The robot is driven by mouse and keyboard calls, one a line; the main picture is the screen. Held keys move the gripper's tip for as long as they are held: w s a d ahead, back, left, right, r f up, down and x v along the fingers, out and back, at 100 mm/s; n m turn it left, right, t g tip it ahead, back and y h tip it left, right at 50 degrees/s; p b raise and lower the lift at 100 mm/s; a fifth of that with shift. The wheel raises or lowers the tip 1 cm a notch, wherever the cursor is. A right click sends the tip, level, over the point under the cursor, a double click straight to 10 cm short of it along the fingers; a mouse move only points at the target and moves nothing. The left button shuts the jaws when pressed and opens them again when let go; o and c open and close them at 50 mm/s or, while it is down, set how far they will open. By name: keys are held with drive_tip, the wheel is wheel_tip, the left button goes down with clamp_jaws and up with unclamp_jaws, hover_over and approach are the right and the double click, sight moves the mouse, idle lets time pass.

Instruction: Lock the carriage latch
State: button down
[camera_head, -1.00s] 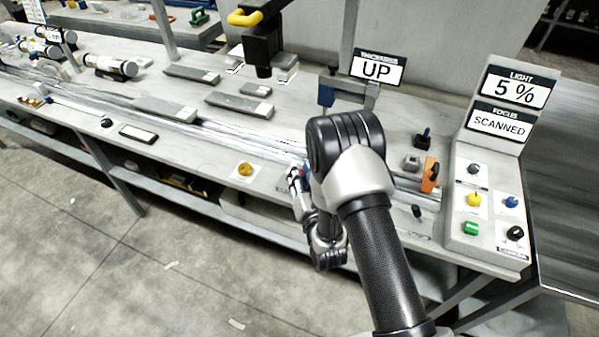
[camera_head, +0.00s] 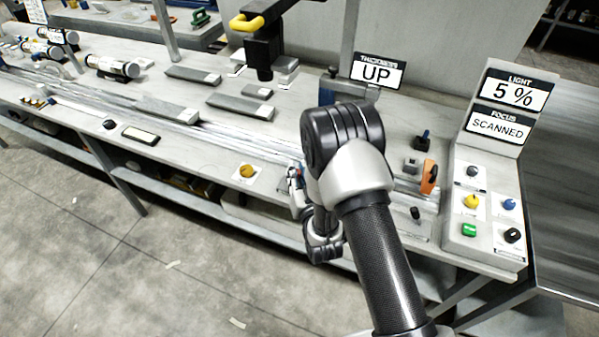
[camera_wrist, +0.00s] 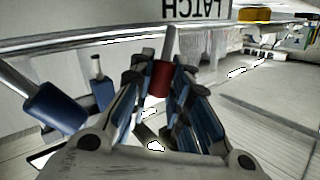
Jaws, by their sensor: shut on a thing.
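The latch handle shows in the wrist view as a dark red grip (camera_wrist: 160,78) on a grey rod (camera_wrist: 169,43), below a white label reading LATCH (camera_wrist: 197,10), which appears upside down. My gripper (camera_wrist: 160,86) has its blue-padded fingers on both sides of the red grip and is shut on it. In the head view my gripper (camera_head: 296,180) is small, at the bench's front edge, left of my arm's elbow. The latch cannot be made out clearly there. My arm hides part of the bench and rail behind it.
A blue-gripped lever (camera_wrist: 55,108) and a smaller blue piece (camera_wrist: 103,92) stand close left of my fingers. A yellow knob (camera_head: 246,171) sits on the bench front. An orange-handled part (camera_head: 429,178) and the control panel (camera_head: 485,215) stand right of my arm.

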drive_tip(key=shift+w+a+r+n+g+h+p, duration=0.15)
drive_tip(key=shift+a+r+n+g+h+p, duration=0.1)
drive_tip(key=shift+a+n+g+p, duration=0.15)
drive_tip(key=shift+w+a+r+n+g+h+p, duration=0.15)
drive_tip(key=shift+a+n+g+h+p, duration=0.15)
drive_tip(key=shift+a+n+p, duration=0.15)
drive_tip(key=shift+w+a+f+n+g+h+p, duration=0.1)
drive_tip(key=shift+w+a+n+g+h+p, duration=0.2)
drive_tip(key=shift+a+n+g+h+p, duration=0.6)
drive_tip(key=shift+w+a+f+n+g+h+p, duration=0.15)
drive_tip(key=shift+a+f+n+g+h+p, duration=0.1)
drive_tip(key=shift+n+h+p, duration=0.25)
drive_tip(key=shift+w+a+f+n+g+h+p, duration=0.1)
drive_tip(key=shift+a+f+n+g+h+p, duration=0.15)
drive_tip(key=shift+n+h+p, duration=0.25)
drive_tip(key=c, duration=1.8)
unclamp_jaws()
